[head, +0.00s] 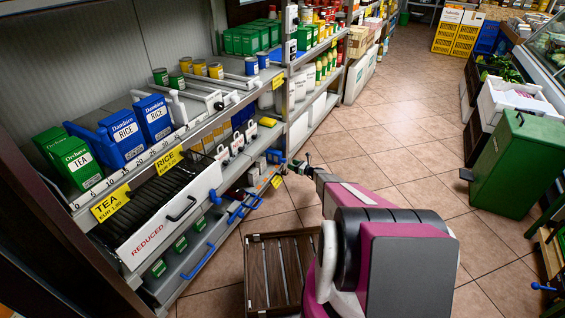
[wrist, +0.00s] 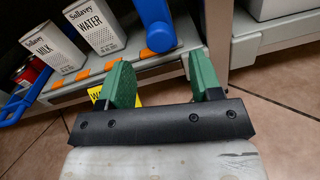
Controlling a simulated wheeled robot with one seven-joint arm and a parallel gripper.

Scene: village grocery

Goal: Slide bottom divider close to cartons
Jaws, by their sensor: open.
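In the wrist view, a blue divider (wrist: 153,24) stands on the bottom shelf to the right of the white cartons, the milk carton (wrist: 48,50) and the water carton (wrist: 93,24). A gap shows between the water carton and the divider. My gripper (wrist: 160,82) is open, its green pads apart with nothing between them, in front of the shelf edge and short of the divider. In the head view, my gripper (head: 296,167) is just right of the blue divider (head: 275,157) at the shelf's end; the cartons are small there.
A second blue divider (wrist: 22,106) and a red can (wrist: 31,71) are left of the cartons. A yellow price label (wrist: 127,99) hangs at the shelf edge, partly hidden by my gripper. A wooden crate (head: 248,272) lies on the floor.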

